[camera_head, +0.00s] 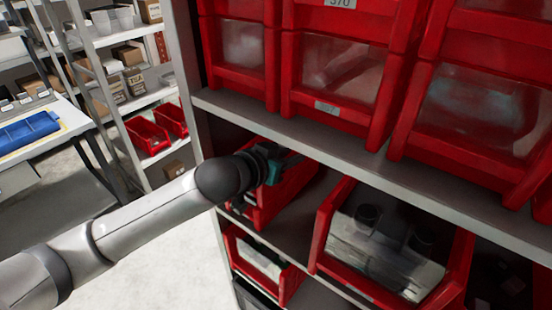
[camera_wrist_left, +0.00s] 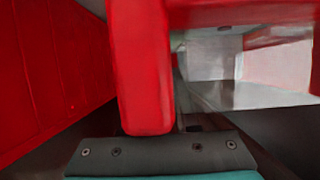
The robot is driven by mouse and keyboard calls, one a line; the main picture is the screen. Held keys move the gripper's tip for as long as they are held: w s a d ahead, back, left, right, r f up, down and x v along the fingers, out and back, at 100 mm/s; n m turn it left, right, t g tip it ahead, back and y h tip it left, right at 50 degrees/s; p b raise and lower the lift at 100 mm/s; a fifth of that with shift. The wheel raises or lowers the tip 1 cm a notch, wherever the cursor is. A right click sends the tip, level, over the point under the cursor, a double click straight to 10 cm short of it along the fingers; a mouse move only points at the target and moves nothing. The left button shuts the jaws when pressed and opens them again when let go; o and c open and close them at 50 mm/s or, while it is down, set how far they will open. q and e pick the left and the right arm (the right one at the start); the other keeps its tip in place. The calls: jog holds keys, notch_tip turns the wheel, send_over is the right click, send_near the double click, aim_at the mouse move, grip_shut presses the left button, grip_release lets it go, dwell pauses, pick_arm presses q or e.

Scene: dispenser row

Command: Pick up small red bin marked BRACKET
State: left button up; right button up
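A small red bin (camera_head: 292,192) stands on the middle shelf, at its left end. I cannot read a BRACKET label on it. My left gripper (camera_head: 280,164), dark with a teal part, is at this bin's upper left rim, under the shelf above. In the left wrist view a red bin edge (camera_wrist_left: 142,70) stands upright right in front of my gripper's dark plate (camera_wrist_left: 165,154). My fingertips are not clear in either view, so I cannot tell whether they are open or closed on the rim. My right gripper is not in view.
A larger red bin (camera_head: 318,232) with grey parts stands to the right on the same shelf. Big red bins (camera_head: 333,60) fill the shelf above, whose grey edge (camera_head: 300,130) is close over my gripper. Another red bin (camera_head: 290,283) is below. A table with a blue tray (camera_head: 27,132) stands left.

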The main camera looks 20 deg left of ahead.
pick_arm(q)
jog(key=shift+x, duration=0.95)
jog(key=shift+c, duration=0.3)
grip_shut()
dwell(0.4)
jog(key=shift+r, duration=0.15)
